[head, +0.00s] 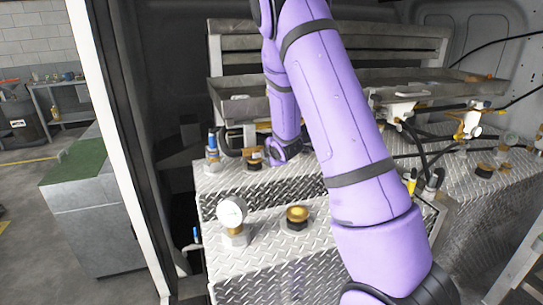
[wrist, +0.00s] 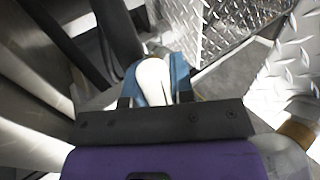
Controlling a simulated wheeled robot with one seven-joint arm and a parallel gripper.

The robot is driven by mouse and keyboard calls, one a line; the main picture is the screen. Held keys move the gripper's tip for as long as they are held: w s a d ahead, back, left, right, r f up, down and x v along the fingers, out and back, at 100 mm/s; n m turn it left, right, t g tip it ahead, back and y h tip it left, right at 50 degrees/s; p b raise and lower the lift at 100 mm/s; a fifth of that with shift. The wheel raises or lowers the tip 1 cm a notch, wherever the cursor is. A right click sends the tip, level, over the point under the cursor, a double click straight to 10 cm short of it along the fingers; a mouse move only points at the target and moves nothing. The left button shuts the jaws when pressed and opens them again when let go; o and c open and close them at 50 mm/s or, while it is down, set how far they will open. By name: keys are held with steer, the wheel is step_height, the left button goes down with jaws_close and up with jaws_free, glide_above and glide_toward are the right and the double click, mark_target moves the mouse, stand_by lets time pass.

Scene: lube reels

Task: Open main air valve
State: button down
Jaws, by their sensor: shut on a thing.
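In the wrist view, my gripper (wrist: 155,98) is shut on a blue and white part (wrist: 153,76) that looks like a valve handle. Its white face is very bright, and blue shows on both sides between the dark fingers. In the head view, my purple arm bends down over the tanks, and its wrist end is near the back left of the tank top. The fingers and the held part cannot be made out there. A blue-topped fitting (head: 212,142) stands left of my wrist. I cannot tell which part is the main air valve.
A pressure gauge (head: 231,214) and a brass cap (head: 297,215) stand on the near diamond-plate tank (head: 275,260). Black hoses (head: 425,150) and brass fittings (head: 470,122) lie at right. A white door post (head: 105,110) is at left.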

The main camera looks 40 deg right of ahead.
steer(key=shift+d+r, duration=0.25)
steer(key=shift+d, duration=0.05)
steer(key=c, duration=1)
jaws_free()
steer(key=shift+c, duration=0.2)
steer(key=shift+o, duration=0.2)
steer(key=shift+a+f, duration=0.1)
steer(key=v, duration=1)
steer(key=shift+s+r, duration=0.25)
steer(key=shift+s, duration=0.05)
